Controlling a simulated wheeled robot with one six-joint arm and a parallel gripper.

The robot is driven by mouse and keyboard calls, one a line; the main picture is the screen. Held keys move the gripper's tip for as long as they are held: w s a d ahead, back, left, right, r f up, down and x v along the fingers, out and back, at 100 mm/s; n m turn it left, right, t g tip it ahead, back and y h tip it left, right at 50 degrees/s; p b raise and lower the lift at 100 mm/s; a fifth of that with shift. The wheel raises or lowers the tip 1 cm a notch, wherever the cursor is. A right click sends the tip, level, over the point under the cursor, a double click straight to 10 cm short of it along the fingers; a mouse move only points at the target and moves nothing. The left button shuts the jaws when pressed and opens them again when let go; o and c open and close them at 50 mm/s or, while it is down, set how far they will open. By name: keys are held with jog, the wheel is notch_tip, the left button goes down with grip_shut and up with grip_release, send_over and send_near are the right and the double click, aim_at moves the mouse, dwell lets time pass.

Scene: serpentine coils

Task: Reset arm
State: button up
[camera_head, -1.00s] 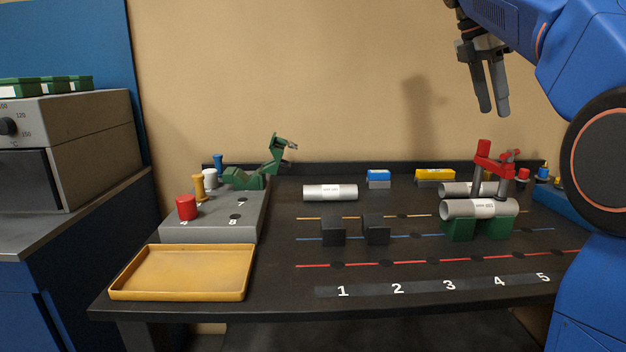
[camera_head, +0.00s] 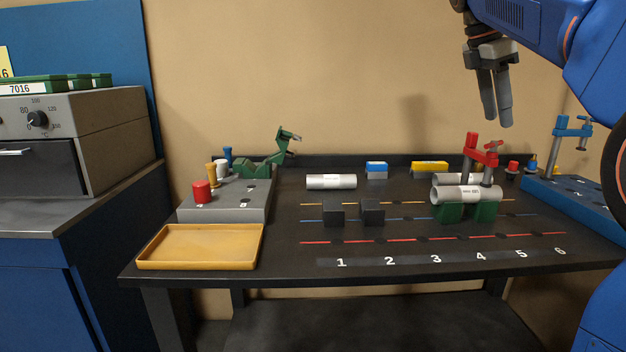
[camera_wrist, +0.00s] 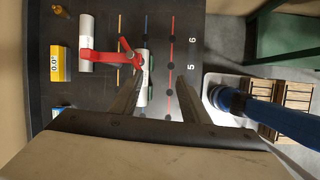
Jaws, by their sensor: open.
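My gripper (camera_head: 497,100) is raised in the air above the right part of the black bench (camera_head: 290,268), with its fingers pointing down. It is open and empty, its two fingers apart in the wrist view (camera_wrist: 158,92). Below it, a red clamp (camera_head: 480,150) stands over two white labelled cylinders, the front one (camera_head: 462,194) resting on green blocks (camera_head: 483,212). In the wrist view the red clamp (camera_wrist: 108,58) lies ahead of and below the fingers, not touching them.
A yellow tray (camera_head: 142,262) and a grey fixture (camera_head: 225,213) with pegs and a green clamp (camera_head: 265,165) are at left. Another white cylinder (camera_head: 331,182) and two black blocks (camera_head: 333,213) are mid-bench. A blue fixture (camera_head: 575,200) stands at right. An oven (camera_head: 85,140) is far left.

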jog(key=s+a+f+m+t+y, duration=0.1)
jog(key=s+a+f+m, duration=0.2)
jog(key=s+f, duration=0.6)
jog(key=s+a+f+m+t+y, duration=0.1)
jog(key=s+a+f+m, duration=0.3)
jog(key=f, duration=1.3)
jog(key=s+a+f+m+t+y, duration=0.2)
jog(key=s+a+f+m, duration=0.1)
jog(key=s+f+m, duration=0.7)
jog(key=s+f, duration=0.3)
jog(key=s, duration=0.2)
jog(key=shift+a+f, duration=0.25)
jog(key=shift+f, duration=0.05)
jog(key=shift+s, duration=0.1)
